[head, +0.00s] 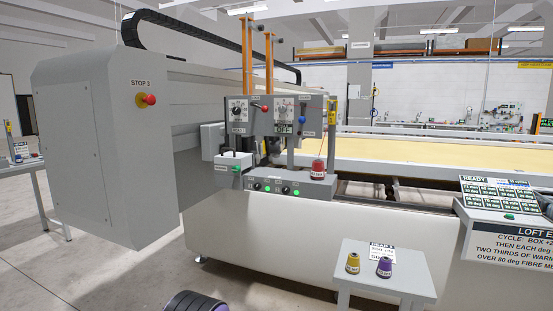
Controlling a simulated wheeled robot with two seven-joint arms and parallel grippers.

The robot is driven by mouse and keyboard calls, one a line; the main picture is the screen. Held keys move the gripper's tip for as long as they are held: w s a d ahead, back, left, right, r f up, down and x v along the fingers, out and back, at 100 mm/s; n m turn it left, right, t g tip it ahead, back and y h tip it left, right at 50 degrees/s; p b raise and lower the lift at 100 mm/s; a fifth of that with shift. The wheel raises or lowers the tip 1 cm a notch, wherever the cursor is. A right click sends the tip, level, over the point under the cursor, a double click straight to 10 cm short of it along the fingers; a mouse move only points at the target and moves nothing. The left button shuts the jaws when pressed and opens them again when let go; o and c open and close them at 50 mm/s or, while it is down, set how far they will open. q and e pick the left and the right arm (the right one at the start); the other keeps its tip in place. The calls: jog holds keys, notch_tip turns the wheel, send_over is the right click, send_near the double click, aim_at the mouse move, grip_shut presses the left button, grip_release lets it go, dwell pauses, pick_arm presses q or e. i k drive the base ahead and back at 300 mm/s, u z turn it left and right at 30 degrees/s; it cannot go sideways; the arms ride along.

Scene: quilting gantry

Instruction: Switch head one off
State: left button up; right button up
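Two grey control panels hang side by side on the gantry in the head view. The left panel (238,112) carries a dial and a small plate that seems to read HEAD 1. A red-knobbed lever (264,109) sticks out at its right side. The right panel (284,112) has a dial and a dark plate that seems to read OFF, with a blue-knobbed lever (303,120) beside it. A grey switch box (310,187) below has black knobs and lit green lamps (268,190). Which knob belongs to which head is too small to read. Neither gripper is in view.
A red thread cone (318,168) stands on the switch box. A small table (385,281) in front holds a yellow cone (353,263), a purple cone (384,267) and a sign. A red stop button (149,99) is on the cabinet (90,150). A console (507,220) stands right.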

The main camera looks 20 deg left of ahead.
aim_at(257, 185)
jog(key=u, duration=0.55)
jog(key=k, duration=0.65)
jog(key=u, duration=0.85)
jog(key=i, duration=0.7)
jog(key=z, duration=0.45)
jog(key=i, duration=0.8)
jog(key=z, duration=0.9)
